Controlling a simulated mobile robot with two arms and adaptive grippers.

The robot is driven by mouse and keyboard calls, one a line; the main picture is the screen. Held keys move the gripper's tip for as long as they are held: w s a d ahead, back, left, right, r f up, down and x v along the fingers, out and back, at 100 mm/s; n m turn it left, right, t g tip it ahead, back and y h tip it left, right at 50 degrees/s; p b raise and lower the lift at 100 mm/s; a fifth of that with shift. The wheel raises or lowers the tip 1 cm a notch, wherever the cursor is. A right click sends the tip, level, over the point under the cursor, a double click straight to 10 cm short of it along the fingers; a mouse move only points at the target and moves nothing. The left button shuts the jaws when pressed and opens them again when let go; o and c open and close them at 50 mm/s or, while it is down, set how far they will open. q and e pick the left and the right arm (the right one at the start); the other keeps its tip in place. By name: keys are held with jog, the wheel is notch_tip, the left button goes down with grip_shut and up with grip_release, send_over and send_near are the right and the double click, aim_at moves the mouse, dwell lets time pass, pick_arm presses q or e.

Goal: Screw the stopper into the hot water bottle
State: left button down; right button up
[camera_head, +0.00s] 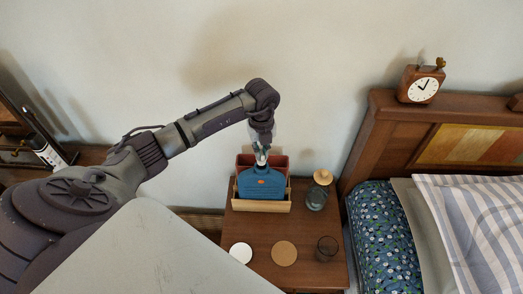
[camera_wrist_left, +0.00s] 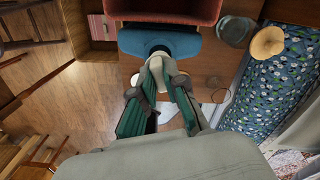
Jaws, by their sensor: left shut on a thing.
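The blue hot water bottle (camera_head: 261,184) stands upright in a wooden holder (camera_head: 262,206) on the bedside table, its neck up. In the left wrist view the bottle (camera_wrist_left: 178,43) shows from above. My left gripper (camera_head: 262,156) points down right over the neck. Its fingers (camera_wrist_left: 161,83) are shut on the pale stopper (camera_wrist_left: 156,64), which is at the bottle's mouth. I cannot tell whether the stopper is seated in the neck or just touching it. The fingers hide part of the stopper. My right gripper is not in view.
A reddish box (camera_head: 279,163) stands right behind the bottle. A glass jar with a wooden lid (camera_head: 318,190) stands to its right. A white disc (camera_head: 241,252), a cork coaster (camera_head: 284,253) and a dark glass (camera_head: 327,248) occupy the table's front. The bed (camera_head: 375,235) is at the right.

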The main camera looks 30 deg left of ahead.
pick_arm(q)
jog(key=shift+f, duration=0.3)
dwell(0.7)
jog(key=shift+f+b, duration=1.25)
jog(key=shift+f, duration=0.2)
dwell(1.5)
jog(key=c, duration=1.7)
grip_release()
grip_shut()
